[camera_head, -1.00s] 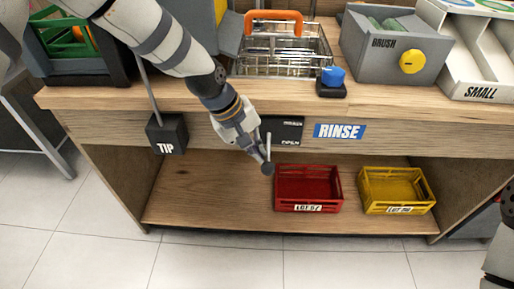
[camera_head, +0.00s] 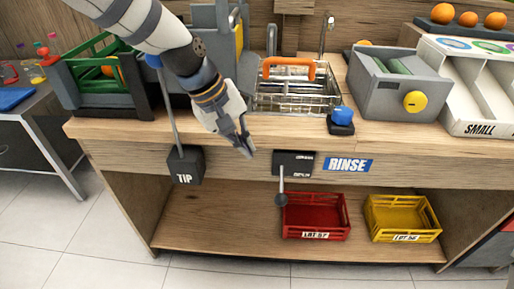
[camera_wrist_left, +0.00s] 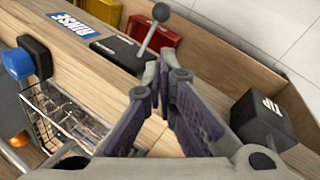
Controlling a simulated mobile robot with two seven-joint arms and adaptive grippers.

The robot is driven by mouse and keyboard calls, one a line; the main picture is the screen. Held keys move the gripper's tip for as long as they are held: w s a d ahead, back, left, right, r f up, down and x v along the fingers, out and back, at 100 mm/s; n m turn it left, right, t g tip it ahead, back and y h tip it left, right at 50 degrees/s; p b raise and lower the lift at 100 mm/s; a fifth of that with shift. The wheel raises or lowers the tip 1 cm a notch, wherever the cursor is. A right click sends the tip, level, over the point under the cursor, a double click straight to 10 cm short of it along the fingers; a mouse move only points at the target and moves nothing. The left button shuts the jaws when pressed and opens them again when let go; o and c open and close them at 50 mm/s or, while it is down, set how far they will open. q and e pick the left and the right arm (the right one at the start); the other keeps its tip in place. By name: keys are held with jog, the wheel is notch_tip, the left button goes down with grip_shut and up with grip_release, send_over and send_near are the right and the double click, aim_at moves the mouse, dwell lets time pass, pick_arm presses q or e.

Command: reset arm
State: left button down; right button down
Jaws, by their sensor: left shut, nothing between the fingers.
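My left gripper (camera_head: 246,150) is in front of the wooden counter's front edge, between the black TIP block (camera_head: 186,166) and the small black lever box (camera_head: 294,163). Its fingers are together with nothing between them. The lever (camera_head: 281,185) hangs down from its box, its round knob at the bottom, apart from the gripper. In the left wrist view, the gripper (camera_wrist_left: 165,85) shows in the middle, with the lever knob (camera_wrist_left: 161,12) beyond it and the TIP block (camera_wrist_left: 264,119) to the right. My right gripper is not in view.
A wire basket (camera_head: 297,103) with an orange handle sits in the counter. A blue button (camera_head: 342,115), a grey BRUSH box (camera_head: 395,82) and white sorting trays (camera_head: 480,122) stand right. Red (camera_head: 316,215) and yellow (camera_head: 402,218) crates sit on the lower shelf.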

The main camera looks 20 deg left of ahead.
pick_arm(q)
jog(key=s+f+m+g+y, duration=0.2)
jog(key=s+f, duration=1)
jog(key=f, duration=0.4)
jog(key=s+a+f+m, duration=0.1)
jog(key=s+f, duration=0.1)
jog(key=s, duration=0.5)
jog(key=s+a+f+m+g+y, duration=0.1)
jog(key=s+f+m, duration=0.1)
jog(key=s, duration=0.6)
jog(key=s+a+f+m+g+y, duration=0.1)
jog(key=s+f, duration=0.3)
jog(key=s, duration=0.4)
jog(key=shift+a+f+m, duration=0.2)
jog(key=shift+a+m, duration=0.15)
jog(key=shift+m, duration=0.35)
